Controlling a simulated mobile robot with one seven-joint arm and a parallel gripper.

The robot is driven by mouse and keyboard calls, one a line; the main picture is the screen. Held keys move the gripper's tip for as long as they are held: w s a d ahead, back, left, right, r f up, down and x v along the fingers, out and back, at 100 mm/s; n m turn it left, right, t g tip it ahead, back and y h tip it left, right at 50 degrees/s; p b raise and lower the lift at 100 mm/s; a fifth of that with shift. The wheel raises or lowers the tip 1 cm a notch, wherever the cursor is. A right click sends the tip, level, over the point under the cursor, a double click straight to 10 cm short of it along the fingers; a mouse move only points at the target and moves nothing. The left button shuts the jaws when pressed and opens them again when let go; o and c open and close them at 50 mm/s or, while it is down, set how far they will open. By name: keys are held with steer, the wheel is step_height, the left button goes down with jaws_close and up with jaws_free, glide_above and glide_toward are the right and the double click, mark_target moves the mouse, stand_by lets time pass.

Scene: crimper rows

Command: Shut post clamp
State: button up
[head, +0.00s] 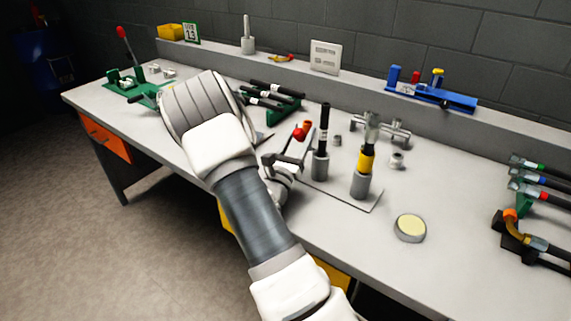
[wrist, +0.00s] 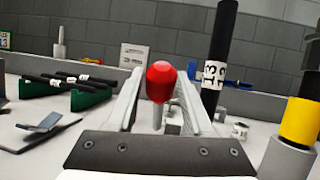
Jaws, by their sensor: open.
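A red knob (head: 301,131) tops a lever beside a black post (head: 324,130), which stands upright in a grey cylindrical holder (head: 320,166) on a thin plate. The wrist view shows the red knob (wrist: 160,82) on a short grey stem and the black post (wrist: 220,50) with a "13" label to its right. My gripper (head: 292,148) is open, with a finger on each side of the knob in the wrist view (wrist: 161,76). I see gaps beside the knob, so no grip shows. The lever's lower part and the clamp's jaw are mostly hidden by my gripper.
A yellow-banded post (head: 366,160) stands in a second holder close right. A metal fixture (head: 374,128) is behind it, and a round cream-topped disc (head: 410,228) lies right. A green rack (head: 285,110) with black rods is behind left. Clear bench lies in front of the disc.

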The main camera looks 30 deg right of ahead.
steer(key=v, duration=1.5)
steer(key=shift+p, duration=0.35)
steer(key=shift+c, duration=0.3)
